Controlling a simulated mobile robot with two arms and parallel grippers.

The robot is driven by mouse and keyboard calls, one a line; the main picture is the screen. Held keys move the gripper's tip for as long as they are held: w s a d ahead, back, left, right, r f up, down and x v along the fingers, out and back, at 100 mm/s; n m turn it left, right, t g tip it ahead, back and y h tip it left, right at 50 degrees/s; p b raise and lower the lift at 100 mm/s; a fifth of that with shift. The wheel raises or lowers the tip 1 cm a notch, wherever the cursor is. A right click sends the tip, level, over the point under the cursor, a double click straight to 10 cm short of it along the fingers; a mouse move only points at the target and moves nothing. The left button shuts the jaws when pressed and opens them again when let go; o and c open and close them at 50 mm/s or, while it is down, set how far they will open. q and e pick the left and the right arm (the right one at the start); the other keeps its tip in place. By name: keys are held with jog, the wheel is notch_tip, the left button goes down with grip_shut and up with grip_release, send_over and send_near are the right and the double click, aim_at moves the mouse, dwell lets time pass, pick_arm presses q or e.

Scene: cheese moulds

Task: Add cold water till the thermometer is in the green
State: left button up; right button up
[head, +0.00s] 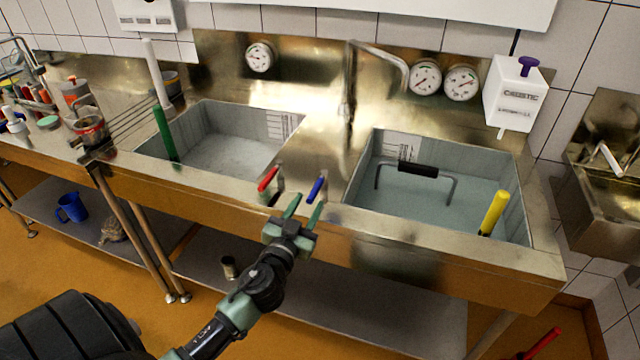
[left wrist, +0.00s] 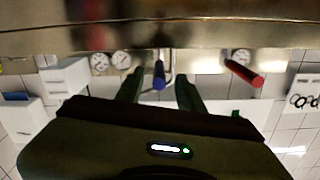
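A blue lever (head: 316,188) and a red lever (head: 268,180) stand at the front edge between two steel sinks. My left gripper (head: 302,205) is open and empty, just in front of the blue lever. In the left wrist view the blue lever (left wrist: 159,75) appears between the open fingers, and the red lever (left wrist: 243,73) is off to the right. The tap spout (head: 382,60) points right, toward the right sink (head: 365,212), which holds water. Round dial gauges hang behind: one left (head: 259,57), two right (head: 426,78) (head: 461,82). Their readings are too small to tell. My right gripper is out of view.
The left sink (head: 172,177) holds a green-handled tool (head: 165,134). A black-handled frame (head: 418,169) and a yellow-handled tool (head: 494,213) stand in the right sink. A white dispenser (head: 514,95) hangs at the right. A lower shelf (head: 380,312) runs beneath the sinks.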

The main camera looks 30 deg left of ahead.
aim_at(322, 178)
pick_arm(q)
jog(key=p+x, duration=0.1)
jog(key=x, duration=0.6)
jog(key=shift+w+d+r, duration=0.1)
jog(key=shift+w+r, duration=0.05)
grip_shut()
dwell(1.2)
